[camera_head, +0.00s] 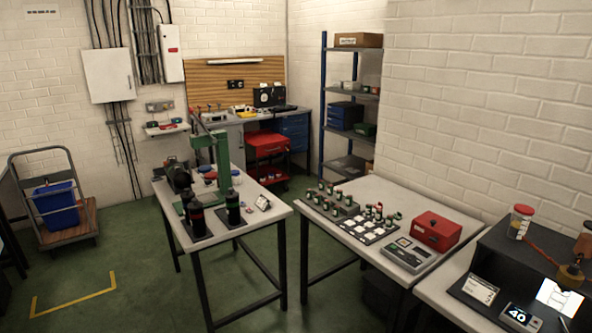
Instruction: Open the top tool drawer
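A workbench (225,122) stands in the far corner, with a blue drawer unit (294,131) under its right end. The drawers look shut, though they are small and distant. A red tool cart (267,144) with a red lower tray stands in front of the bench, partly hiding what is behind it. Its red upper part looks closed. I cannot tell from the picture which of these holds the top tool drawer. Neither of my grippers shows in the head view.
A table with a green press (222,150) and black cylinders (233,206) stands between me and the bench. Another table holds small bottles and a red box (436,231). Blue-posted shelving (322,110) stands right of the bench. A trolley (70,238) is left; green floor (135,260) is open between.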

